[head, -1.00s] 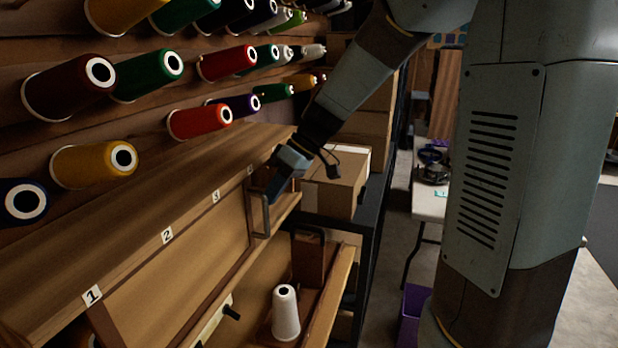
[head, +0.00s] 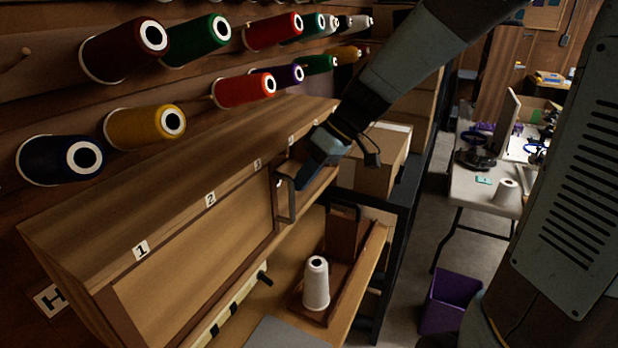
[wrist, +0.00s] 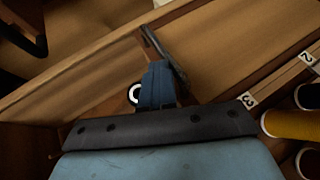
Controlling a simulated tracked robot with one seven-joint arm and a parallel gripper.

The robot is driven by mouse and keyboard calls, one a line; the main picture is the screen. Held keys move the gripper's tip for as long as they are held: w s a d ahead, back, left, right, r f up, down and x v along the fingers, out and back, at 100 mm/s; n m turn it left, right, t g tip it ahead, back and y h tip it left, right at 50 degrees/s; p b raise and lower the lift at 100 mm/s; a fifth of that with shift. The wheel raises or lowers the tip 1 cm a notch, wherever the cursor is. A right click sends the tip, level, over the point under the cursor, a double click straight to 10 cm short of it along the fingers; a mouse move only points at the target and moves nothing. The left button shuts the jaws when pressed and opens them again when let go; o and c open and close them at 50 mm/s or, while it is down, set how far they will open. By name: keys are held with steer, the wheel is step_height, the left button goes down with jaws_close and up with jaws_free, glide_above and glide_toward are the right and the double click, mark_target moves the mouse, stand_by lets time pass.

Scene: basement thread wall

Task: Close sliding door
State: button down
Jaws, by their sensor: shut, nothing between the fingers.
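The sliding door (head: 190,255) is a light wooden panel in the front of a long wall cabinet (head: 70,240). Its left edge lies near the cabinet's left end, under label 1. An upright grey handle (head: 287,200) stands at its right end. My gripper (head: 298,180) is shut and empty, right at the handle; contact is unclear from the head view. In the wrist view my gripper (wrist: 153,75) lies beside the dark handle (wrist: 168,55), with the door panel (wrist: 225,50) to the right. Left of the handle a white-ringed spool end (wrist: 134,94) shows in the cabinet's opening.
Thread spools (head: 240,90) stick out from the wall above. A white cone (head: 316,283) stands in a wooden tray below the cabinet. A cardboard box (head: 375,160) and dark shelf frame are right of the gripper. A purple bin (head: 450,300) is on the floor.

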steer(key=w+d+r, duration=0.4)
steer(key=d+r, duration=0.4)
steer(key=d, duration=0.1)
steer(key=s+d+m+t+h, duration=0.6)
steer(key=s+d+m, duration=0.5)
steer(key=s, duration=0.4)
steer(key=shift+s+f+t+h, duration=0.2)
steer(key=shift+f+t+h, duration=0.2)
steer(key=shift+h, duration=0.3)
steer(key=shift+d, duration=0.1)
